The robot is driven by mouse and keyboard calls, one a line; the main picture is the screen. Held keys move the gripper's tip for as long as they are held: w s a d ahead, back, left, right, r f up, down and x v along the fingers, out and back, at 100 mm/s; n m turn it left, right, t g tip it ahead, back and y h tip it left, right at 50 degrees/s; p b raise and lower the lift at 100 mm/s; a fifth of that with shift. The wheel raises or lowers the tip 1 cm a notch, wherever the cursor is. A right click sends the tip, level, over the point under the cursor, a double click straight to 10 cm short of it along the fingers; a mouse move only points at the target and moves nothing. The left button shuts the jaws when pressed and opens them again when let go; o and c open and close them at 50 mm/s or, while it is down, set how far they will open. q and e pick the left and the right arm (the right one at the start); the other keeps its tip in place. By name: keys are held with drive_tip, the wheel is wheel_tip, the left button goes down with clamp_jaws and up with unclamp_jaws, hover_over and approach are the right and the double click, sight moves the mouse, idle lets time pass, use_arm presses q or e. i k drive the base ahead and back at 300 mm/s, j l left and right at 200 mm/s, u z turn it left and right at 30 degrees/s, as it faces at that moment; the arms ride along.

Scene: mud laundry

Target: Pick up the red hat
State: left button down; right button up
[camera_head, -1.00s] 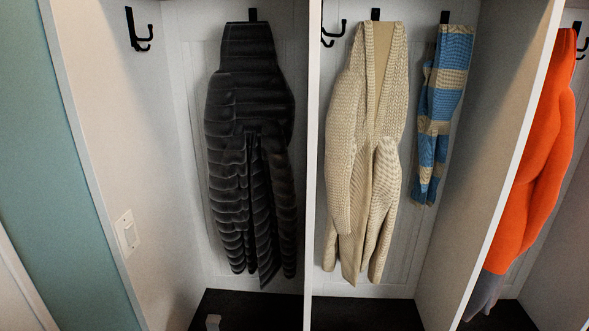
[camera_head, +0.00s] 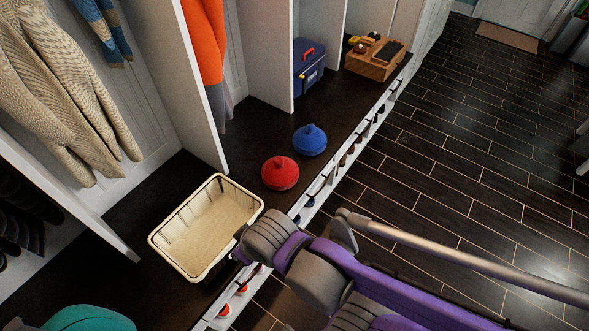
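The red hat (camera_head: 280,173) sits on the dark bench top, right of the cream basket and close to the bench's front edge. It is rounded with a small knob on top, and nothing covers it. A similar blue hat (camera_head: 310,139) sits just behind it, to the right. My purple and grey arm reaches in from the lower right, in front of the bench, with its grey joint near the basket's right corner. No gripper fingers can be made out on it. My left gripper is not seen.
An empty-looking cream basket (camera_head: 164,240) stands on the bench. A blue toolbox (camera_head: 309,75) and a wooden box (camera_head: 372,66) stand farther back. White partitions divide the cubbies. A teal object (camera_head: 86,319) is cut off at bottom left. Dark floor at right is open.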

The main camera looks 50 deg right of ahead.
sight(278, 173)
drive_tip(key=z, duration=1.65)
drive_tip(key=i+l, duration=0.15)
drive_tip(key=l, duration=0.2)
drive_tip(key=i+l, duration=0.2)
drive_tip(key=l, duration=0.15)
drive_tip(key=i+l+u, duration=0.1)
drive_tip(key=l, duration=0.25)
drive_tip(key=i+l, duration=0.2)
drive_tip(key=l, duration=0.15)
drive_tip(key=i+l+u, duration=0.1)
drive_tip(key=l, duration=0.25)
drive_tip(key=i+l+u, duration=0.1)
drive_tip(key=u, duration=1.9)
